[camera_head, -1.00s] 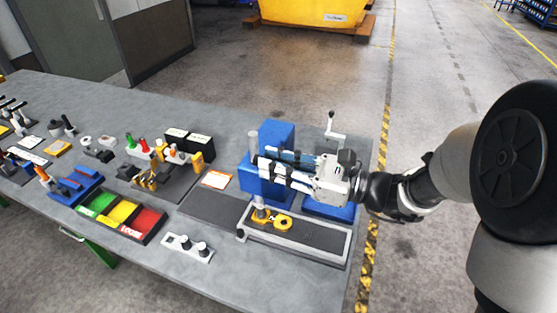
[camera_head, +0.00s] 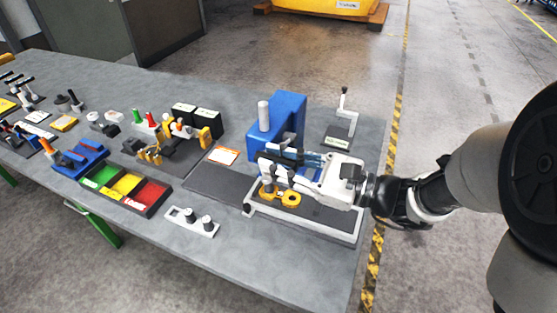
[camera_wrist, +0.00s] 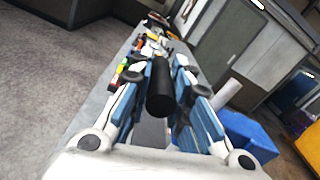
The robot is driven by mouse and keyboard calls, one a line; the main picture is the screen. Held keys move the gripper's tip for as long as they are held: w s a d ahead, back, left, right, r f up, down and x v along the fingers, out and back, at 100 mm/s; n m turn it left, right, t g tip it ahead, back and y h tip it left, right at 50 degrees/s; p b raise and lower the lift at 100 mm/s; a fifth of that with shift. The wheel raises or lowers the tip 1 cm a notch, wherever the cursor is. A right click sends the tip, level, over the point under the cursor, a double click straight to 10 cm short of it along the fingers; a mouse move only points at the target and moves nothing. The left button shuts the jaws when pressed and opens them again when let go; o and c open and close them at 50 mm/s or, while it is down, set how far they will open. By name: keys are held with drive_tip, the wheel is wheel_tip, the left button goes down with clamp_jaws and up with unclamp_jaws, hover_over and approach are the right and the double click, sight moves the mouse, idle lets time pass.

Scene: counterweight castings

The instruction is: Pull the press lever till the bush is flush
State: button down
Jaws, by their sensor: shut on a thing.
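The blue press (camera_head: 290,115) stands at the right end of the bench, with a light grey cylinder (camera_head: 264,115) at its upper left. My gripper (camera_head: 268,165) is in front of the press, low over its base. In the wrist view my gripper (camera_wrist: 163,92) is shut on the black press lever handle (camera_wrist: 160,90), which lies between the two fingers. A yellow casting (camera_head: 290,199) sits below the fingers, with a grey cylindrical part (camera_head: 268,186) above its left end. My gripper covers part of the press. I cannot tell how the bush sits in the casting.
A pale frame (camera_head: 305,229) surrounds the dark base area. A white stand with a crank (camera_head: 342,120) is behind my gripper. Left are red, yellow and green bins (camera_head: 124,188) and a white holder with dark pegs (camera_head: 190,222).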

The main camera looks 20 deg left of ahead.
drive_tip(key=shift+s+f, duration=0.25)
drive_tip(key=shift+f, duration=0.25)
drive_tip(key=c, duration=1.8)
unclamp_jaws()
drive_tip(key=o, duration=0.4)
drive_tip(key=shift+s, duration=0.2)
drive_tip(key=shift+c, duration=0.2)
drive_tip(key=shift+r, duration=0.1)
drive_tip(key=shift+d, duration=0.15)
drive_tip(key=shift+w+d, duration=0.1)
drive_tip(key=shift+d, duration=0.2)
drive_tip(key=s+d, duration=0.1)
drive_tip(key=d, duration=1)
drive_tip(key=shift+r, duration=0.3)
